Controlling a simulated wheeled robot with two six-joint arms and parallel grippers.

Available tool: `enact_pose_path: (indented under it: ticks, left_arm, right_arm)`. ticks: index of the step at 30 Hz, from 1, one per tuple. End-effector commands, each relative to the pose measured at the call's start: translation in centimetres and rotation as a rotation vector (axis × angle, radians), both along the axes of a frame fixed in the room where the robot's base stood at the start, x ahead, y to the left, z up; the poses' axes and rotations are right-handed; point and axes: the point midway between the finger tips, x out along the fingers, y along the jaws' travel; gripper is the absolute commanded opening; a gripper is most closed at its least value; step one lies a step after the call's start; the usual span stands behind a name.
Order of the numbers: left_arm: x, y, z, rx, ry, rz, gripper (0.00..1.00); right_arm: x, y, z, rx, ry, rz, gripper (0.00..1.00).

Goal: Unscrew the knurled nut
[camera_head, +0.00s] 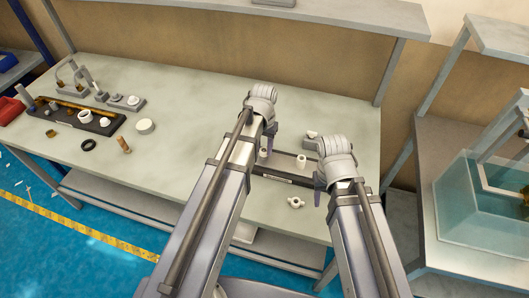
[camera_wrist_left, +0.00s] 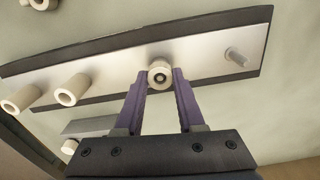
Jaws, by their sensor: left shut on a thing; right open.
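A round cream piece with a dark centre hole (camera_wrist_left: 160,73), which looks like the knurled nut, sits between the purple fingertips of my left gripper (camera_wrist_left: 160,84) in the left wrist view. The gripper is shut on it, over a metal plate with dark edges (camera_wrist_left: 205,48). In the head view my left gripper (camera_head: 269,143) is at the plate's back left, and its arm hides part of the plate. My right gripper (camera_head: 320,188) is open at the plate's right end; its fingers are mostly hidden by its arm.
Cream cylinders (camera_wrist_left: 73,90) and a metal stud (camera_wrist_left: 236,56) stand on the plate. A white lobed part (camera_head: 296,202) lies in front of it. A dark tray (camera_head: 100,125) with parts and a white disc (camera_head: 145,126) are at the left. The table middle is clear.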

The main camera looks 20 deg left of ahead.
Motion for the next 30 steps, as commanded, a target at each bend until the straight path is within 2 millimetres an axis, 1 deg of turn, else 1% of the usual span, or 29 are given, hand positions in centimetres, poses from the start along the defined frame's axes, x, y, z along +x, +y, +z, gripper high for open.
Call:
enact_pose_path:
  ticks: [6, 9, 12, 21, 23, 26, 27, 29, 30]
  left_arm:
    - [-0.01, -0.02, 0.02, 0.0, 0.0, 0.264, 0.0]
    - [-0.01, -0.03, 0.02, 0.0, 0.0, 0.345, 0.0]
    - [-0.01, -0.03, 0.02, 0.0, 0.0, 0.38, 0.0]
    - [-0.01, -0.03, 0.02, 0.0, 0.0, 0.394, 0.0]
    - [-0.01, -0.03, 0.02, 0.0, 0.0, 0.435, 0.0]
    - [0.0, -0.03, 0.03, 0.0, 0.0, 0.559, 0.0]
    - [0.0, -0.03, 0.03, 0.0, 0.0, 0.563, 0.41]
    - [-0.01, -0.03, 0.03, 0.0, 0.0, 0.559, 0.48]
    - [-0.01, -0.03, 0.03, 0.0, 0.0, 0.559, 0.48]
  right_arm:
    - [0.0, 0.0, 0.02, 0.0, 0.0, 0.0, 0.5]
    - [0.0, 0.0, 0.02, 0.0, 0.0, 0.0, 0.5]
    - [0.0, 0.0, 0.02, 0.0, 0.0, 0.0, 0.5]
    - [0.0, 0.0, 0.02, 0.0, 0.0, 0.0, 0.5]
    - [0.0, 0.0, 0.02, 0.0, 0.0, 0.0, 0.5]
    - [0.0, 0.0, 0.03, 0.0, 0.0, 0.0, 0.5]
    - [0.0, 0.0, 0.03, 0.0, 0.0, 0.0, 0.5]
    - [0.0, 0.0, 0.03, 0.0, 0.0, 0.0, 0.5]
    - [0.0, 0.0, 0.03, 0.0, 0.0, 0.0, 0.5]
